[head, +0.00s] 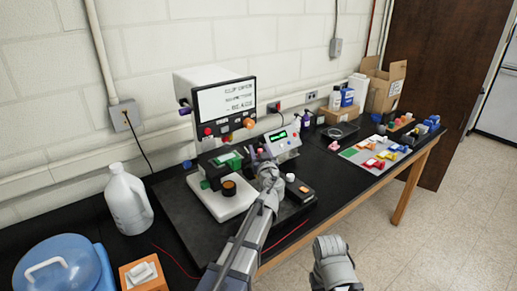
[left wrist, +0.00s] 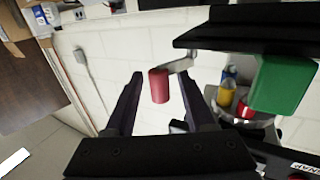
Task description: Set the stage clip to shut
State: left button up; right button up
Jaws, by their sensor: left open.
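The instrument (head: 225,105) with a lit screen stands on the dark bench, its white base (head: 215,200) below. A red cylindrical knob on a short grey lever, which looks like the stage clip (left wrist: 158,85), shows in the left wrist view. My left gripper (left wrist: 163,90) is open, with one dark finger on each side of the knob and gaps to both. In the head view my left gripper (head: 256,154) is beside the stage, small and partly hidden by its wrist. The clip's position is hard to tell. My right arm's grey end is at the bottom; its fingers are not clear.
A green block (left wrist: 283,85) and a dark plate (left wrist: 250,28) are close on the right in the left wrist view. A grey control box (head: 278,143) stands right of the instrument. A white jug (head: 128,200) stands left. Coloured parts (head: 375,155) lie far right.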

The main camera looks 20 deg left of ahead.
pick_arm(q)
jog(key=shift+x, duration=0.9)
grip_shut()
